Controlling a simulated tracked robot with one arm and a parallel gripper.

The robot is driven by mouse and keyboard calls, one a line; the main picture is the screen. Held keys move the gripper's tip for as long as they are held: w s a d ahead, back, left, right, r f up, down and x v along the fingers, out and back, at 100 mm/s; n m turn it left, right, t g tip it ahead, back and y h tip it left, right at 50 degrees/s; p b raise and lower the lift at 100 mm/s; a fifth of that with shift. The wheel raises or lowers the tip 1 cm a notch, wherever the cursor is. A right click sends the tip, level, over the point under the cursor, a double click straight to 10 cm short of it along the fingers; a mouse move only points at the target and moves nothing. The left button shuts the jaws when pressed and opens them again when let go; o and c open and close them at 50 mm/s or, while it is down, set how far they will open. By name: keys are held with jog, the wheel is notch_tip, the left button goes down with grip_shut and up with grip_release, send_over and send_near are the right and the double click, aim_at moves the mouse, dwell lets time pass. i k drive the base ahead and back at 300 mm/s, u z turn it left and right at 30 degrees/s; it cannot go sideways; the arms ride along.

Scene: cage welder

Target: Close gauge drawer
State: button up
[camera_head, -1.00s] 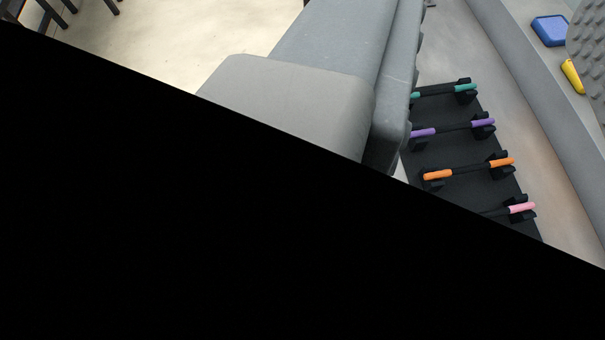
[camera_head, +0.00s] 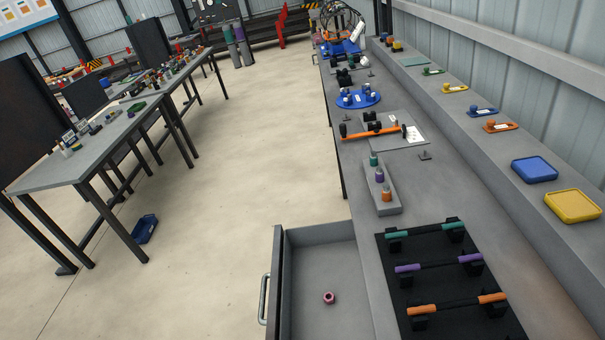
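The gauge drawer (camera_head: 279,262) stands open at the lower middle of the view, pulled out to the left from the long grey bench (camera_head: 352,195). Its dark front carries a metal bar handle (camera_head: 264,299) on the outer, left side. A small pink ring-like part (camera_head: 328,298) lies on the drawer floor. The near end of the drawer is cut off by the picture's lower edge. My gripper is not in view, and nothing touches the visible part of the drawer or handle.
A black rack (camera_head: 394,271) with coloured-ended bars lies on the bench beside the drawer. Behind it are a grey block (camera_head: 377,203) with coloured pegs and a blue round tray (camera_head: 358,98). A second table (camera_head: 95,152) stands left. The floor (camera_head: 215,190) between is clear.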

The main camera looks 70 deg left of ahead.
aim_at(308, 263)
jog(key=u, duration=0.05)
jog(key=k, duration=1.7)
jog(key=u, duration=1.05)
jog(key=i, duration=0.95)
jog(key=z, duration=0.1)
jog(key=k, duration=0.6)
jog(key=z, duration=0.3)
jog(key=i, duration=0.85)
jog(key=z, duration=0.05)
